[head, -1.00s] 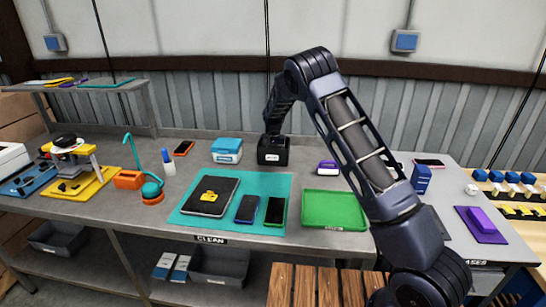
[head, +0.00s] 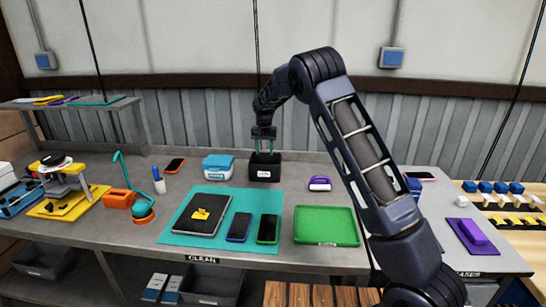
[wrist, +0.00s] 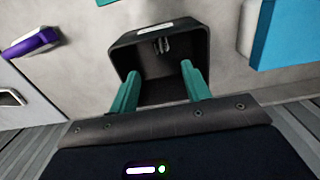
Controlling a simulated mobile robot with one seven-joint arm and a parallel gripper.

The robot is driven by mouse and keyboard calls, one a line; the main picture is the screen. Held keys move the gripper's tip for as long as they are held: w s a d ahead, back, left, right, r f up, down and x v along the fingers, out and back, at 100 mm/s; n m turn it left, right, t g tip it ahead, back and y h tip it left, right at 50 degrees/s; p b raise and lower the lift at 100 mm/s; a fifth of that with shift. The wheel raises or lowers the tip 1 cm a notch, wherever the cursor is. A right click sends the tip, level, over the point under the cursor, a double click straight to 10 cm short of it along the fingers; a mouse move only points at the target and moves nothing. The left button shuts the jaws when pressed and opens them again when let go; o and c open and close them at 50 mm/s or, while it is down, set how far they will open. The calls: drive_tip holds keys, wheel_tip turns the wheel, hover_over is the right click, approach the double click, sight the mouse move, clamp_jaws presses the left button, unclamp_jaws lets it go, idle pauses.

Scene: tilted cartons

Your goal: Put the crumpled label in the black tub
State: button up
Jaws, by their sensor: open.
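The black tub (head: 264,173) stands at the back of the bench, with a white label on its front. It also shows in the wrist view (wrist: 122,50), where I look down into it. My gripper (head: 264,150) is just above the tub, pointing down. Its two green fingers (wrist: 160,70) are apart, with nothing seen between them. A small grey crumpled-looking piece (wrist: 162,45) shows inside the tub; I cannot tell for sure that it is the crumpled label. A small yellow item (head: 201,214) lies on the dark tablet.
A blue and white box (head: 218,168) stands left of the tub, and a purple-handled item (head: 319,184) lies to its right. In front are a teal mat (head: 180,238) with two phones and a green tray (head: 326,226). Bare bench shows around the tub.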

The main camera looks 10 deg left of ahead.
drive_tip(key=s+d+r+t+y, duration=0.1)
drive_tip(key=s+d+r, duration=0.4)
drive_tip(key=d+r, duration=0.3)
drive_tip(key=s+d+r, duration=0.5)
drive_tip(key=d, duration=0.5)
drive_tip(key=s+d+r+t+y, duration=0.1)
drive_tip(key=s+d+r, duration=0.4)
drive_tip(key=d+r, duration=0.3)
drive_tip(key=s+d+r+t, duration=0.1)
drive_tip(key=s+d+r, duration=0.1)
drive_tip(key=s+d, duration=1.2)
drive_tip(key=s+d+f+h, duration=0.1)
drive_tip(key=s+f, duration=0.1)
drive_tip(key=s, duration=0.6)
drive_tip(key=s+d+f+t+h, duration=0.1)
drive_tip(key=s+d+f, duration=0.1)
drive_tip(key=s, duration=0.7)
drive_tip(key=shift+f+t, duration=0.3)
drive_tip(key=shift+f, duration=0.2)
